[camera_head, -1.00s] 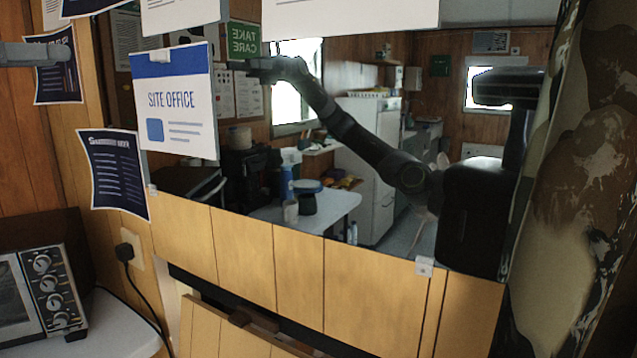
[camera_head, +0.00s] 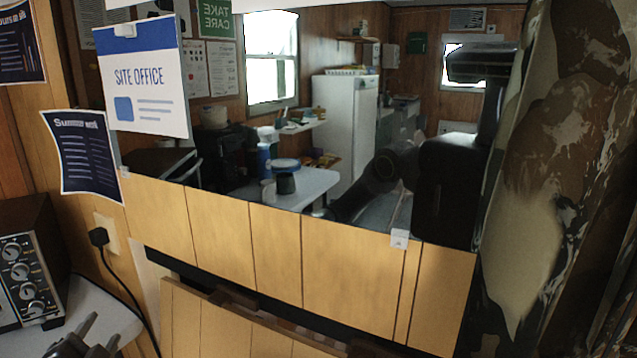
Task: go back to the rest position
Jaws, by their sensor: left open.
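My left gripper (camera_head: 100,332) shows at the lower left corner, over the white table, with its two dark fingers apart and nothing between them. Its arm is mostly out of the picture. A mirror on the wall shows the reflection of my dark body and an arm (camera_head: 380,180) that hangs low; the end of that arm is hidden below the mirror's edge. My right gripper is not in view.
The wood-panelled wall (camera_head: 275,245) is in front. A camouflage cloth (camera_head: 560,160) hangs at right.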

